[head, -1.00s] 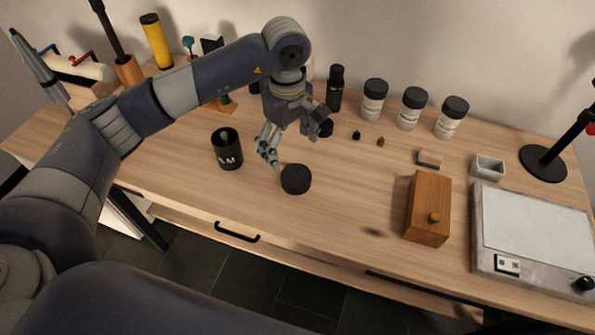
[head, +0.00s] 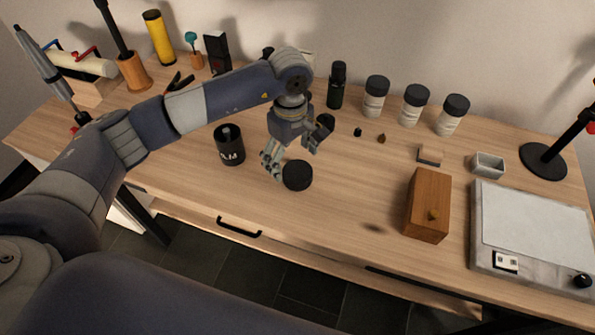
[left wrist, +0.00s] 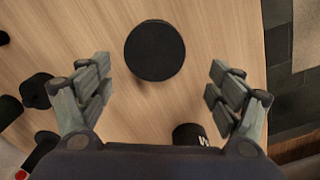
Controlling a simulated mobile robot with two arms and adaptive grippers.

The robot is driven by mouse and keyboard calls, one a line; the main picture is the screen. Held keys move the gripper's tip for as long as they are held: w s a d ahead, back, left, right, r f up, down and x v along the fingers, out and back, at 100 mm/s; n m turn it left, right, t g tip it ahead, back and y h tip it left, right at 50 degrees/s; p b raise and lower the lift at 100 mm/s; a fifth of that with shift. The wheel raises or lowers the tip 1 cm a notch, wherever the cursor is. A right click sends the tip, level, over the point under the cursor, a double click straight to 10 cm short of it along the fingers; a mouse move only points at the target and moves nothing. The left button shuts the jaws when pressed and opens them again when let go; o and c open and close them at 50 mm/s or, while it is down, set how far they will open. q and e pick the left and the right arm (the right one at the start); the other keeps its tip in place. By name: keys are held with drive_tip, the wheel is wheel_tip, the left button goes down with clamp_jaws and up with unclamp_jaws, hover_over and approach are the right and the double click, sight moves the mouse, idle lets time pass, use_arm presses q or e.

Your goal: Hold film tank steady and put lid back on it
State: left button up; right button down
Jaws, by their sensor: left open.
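The black film tank (head: 230,150), with white lettering on its side, stands open at the top on the table, left of my left gripper. It also shows partly at the bottom of the left wrist view (left wrist: 186,134). The round black lid (head: 298,176) lies flat on the table right of the tank. In the left wrist view the lid (left wrist: 155,50) is beyond the fingertips, roughly between their lines. My left gripper (head: 283,168) is open and empty, pointing down close to the lid; its fingers are wide apart in the left wrist view (left wrist: 158,80). My right gripper is not in view.
A wooden box (head: 427,205) and a light table (head: 530,230) stand to the right. White jars with black caps (head: 414,105) and a dark bottle (head: 337,88) line the back. The table in front of the lid is clear.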

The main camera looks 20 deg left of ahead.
sight(297, 171)
use_arm(q)
drive_tip(key=f+p, duration=0.1)
drive_tip(key=f, duration=0.1)
drive_tip(key=d+f, duration=0.1)
drive_tip(key=f, duration=0.1)
drive_tip(key=shift+d+f+p, duration=0.15)
drive_tip(key=shift+f+p, duration=0.2)
drive_tip(key=shift+f, duration=0.25)
drive_tip(key=c, duration=1)
